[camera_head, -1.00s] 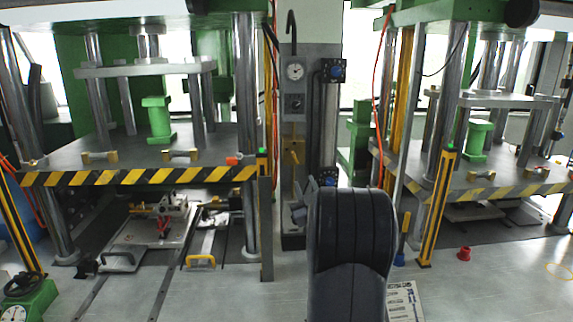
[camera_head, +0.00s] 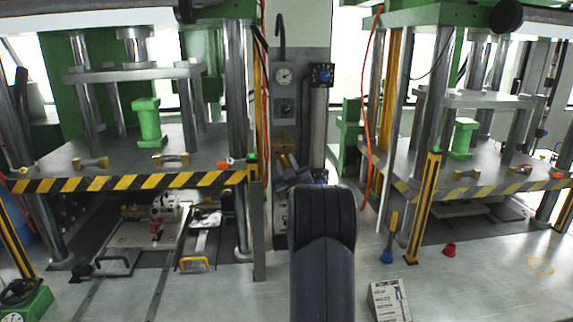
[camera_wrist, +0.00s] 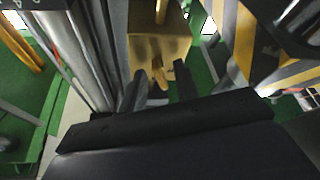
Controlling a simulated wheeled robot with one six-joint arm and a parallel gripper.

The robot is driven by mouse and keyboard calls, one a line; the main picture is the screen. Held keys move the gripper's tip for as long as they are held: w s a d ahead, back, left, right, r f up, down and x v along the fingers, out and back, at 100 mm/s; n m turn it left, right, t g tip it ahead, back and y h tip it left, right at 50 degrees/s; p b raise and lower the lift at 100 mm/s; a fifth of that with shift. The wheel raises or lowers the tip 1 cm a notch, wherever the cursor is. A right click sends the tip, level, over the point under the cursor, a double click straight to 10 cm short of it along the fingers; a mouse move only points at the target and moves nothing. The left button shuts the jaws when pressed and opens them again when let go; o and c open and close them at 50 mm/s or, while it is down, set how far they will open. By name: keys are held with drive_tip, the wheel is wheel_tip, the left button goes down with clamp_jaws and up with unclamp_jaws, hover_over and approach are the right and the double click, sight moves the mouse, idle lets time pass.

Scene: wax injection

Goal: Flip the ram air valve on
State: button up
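The brass-yellow valve (camera_head: 285,138) is mounted on the grey panel between the two presses, below a round gauge. In the wrist view its block (camera_wrist: 160,48) fills the top middle, and a small yellow lever points down from it toward my gripper. My gripper (camera_wrist: 160,80) is open, with its two dark fingers apart. The lever tip appears between or just beyond the fingers; I cannot tell whether they touch it. In the head view my gripper (camera_head: 288,172) is just below the valve, and my arm hides part of the panel's lower end.
A vertical metal cylinder (camera_head: 319,125) stands just right of the valve. The left press has a striped front edge (camera_head: 130,182), and the right press has a similar edge (camera_head: 480,190). A red hose (camera_head: 370,130) hangs at right.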

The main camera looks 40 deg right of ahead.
drive_tip(key=shift+c, duration=0.2)
clamp_jaws()
drive_tip(key=shift+f+b, duration=0.2)
drive_tip(key=shift+b, duration=0.25)
drive_tip(key=m+h+b, duration=0.1)
drive_tip(key=m+b, duration=0.2)
drive_tip(key=b, duration=0.1)
drive_tip(key=m+g+h+b, duration=0.1)
drive_tip(key=m+h+b, duration=0.1)
drive_tip(key=m+b, duration=0.2)
drive_tip(key=shift+a+r+h, duration=0.1)
drive_tip(key=shift+h, duration=0.2)
